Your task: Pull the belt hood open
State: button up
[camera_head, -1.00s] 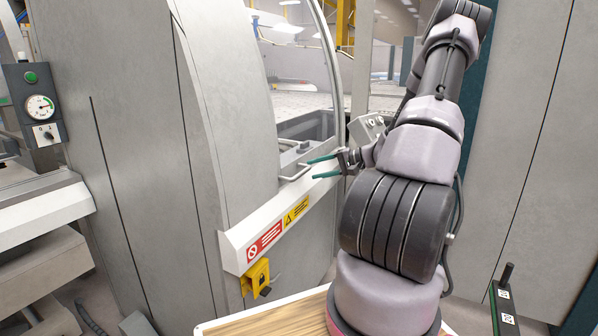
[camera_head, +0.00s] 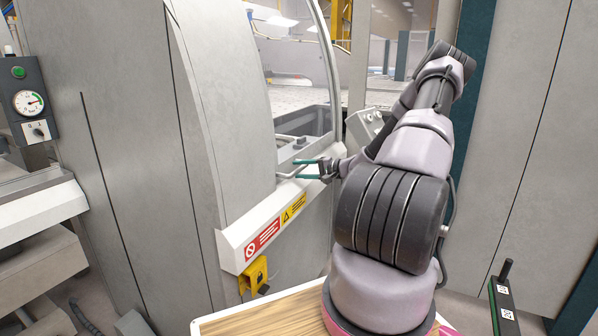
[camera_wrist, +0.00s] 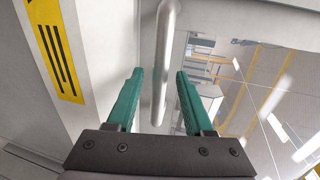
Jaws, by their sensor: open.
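The pale front strip (camera_head: 232,250) with red and yellow labels runs along the machine beside a curved grey cover (camera_head: 235,110). A thin metal bar handle (camera_head: 288,175) stands out near the strip's far end. I cannot tell which panels make up the belt hood. My gripper (camera_head: 296,169) is open at the handle, with its green fingers pointing left. In the wrist view the handle bar (camera_wrist: 165,50) runs lengthwise between the open green fingers (camera_wrist: 160,75), with a gap showing on each side.
A yellow padlock-like part (camera_head: 254,277) hangs below the strip. A gauge box (camera_head: 27,102) is at the far left. A grey control box (camera_head: 365,124) stands just behind my gripper. A wood-topped surface (camera_head: 265,318) lies below my arm.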

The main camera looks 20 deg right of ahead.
jog(key=shift+w+a, duration=0.25)
jog(key=shift+w, duration=0.1)
grip_shut()
dwell(1.2)
